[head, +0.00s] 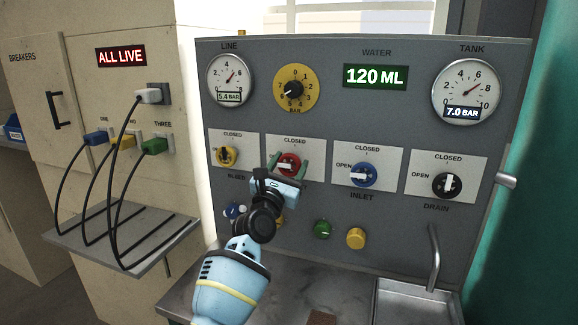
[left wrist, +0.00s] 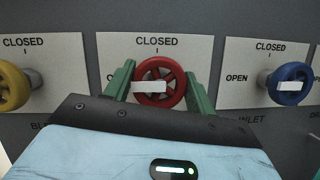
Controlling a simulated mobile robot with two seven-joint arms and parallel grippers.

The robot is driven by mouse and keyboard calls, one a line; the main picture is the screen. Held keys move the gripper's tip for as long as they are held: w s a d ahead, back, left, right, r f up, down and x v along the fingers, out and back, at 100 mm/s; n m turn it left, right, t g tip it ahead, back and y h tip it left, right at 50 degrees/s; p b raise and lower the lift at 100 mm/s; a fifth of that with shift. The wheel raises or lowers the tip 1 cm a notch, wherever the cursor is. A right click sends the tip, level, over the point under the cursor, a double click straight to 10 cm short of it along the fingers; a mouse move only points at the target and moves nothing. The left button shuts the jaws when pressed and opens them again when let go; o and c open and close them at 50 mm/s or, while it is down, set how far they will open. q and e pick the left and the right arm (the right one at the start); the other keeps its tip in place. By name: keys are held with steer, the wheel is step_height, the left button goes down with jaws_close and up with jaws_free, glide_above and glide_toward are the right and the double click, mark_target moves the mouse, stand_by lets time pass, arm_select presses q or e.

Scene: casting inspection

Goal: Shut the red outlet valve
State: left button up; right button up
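The red outlet valve (head: 289,161) is a round wheel with a white bar on a white plate marked CLOSED at the top. It shows from the front in the left wrist view (left wrist: 170,70). Its white bar lies nearly level, not toward the CLOSED mark; the label on its left is mostly hidden by a finger. My left gripper (head: 287,168) is open in front of the plate, with one green finger on each side of the wheel. I cannot tell if the fingers touch the rim. My right gripper is not in view.
A yellow valve (head: 226,155) is to the left; a blue valve (head: 364,174) and a black valve (head: 446,185) are to the right. Coloured knobs, including a green one (head: 322,229), sit below. A tap (head: 434,258) stands over a sink (head: 402,307) at lower right.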

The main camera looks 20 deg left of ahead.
arm_select(q)
steer(key=c, duration=0.3)
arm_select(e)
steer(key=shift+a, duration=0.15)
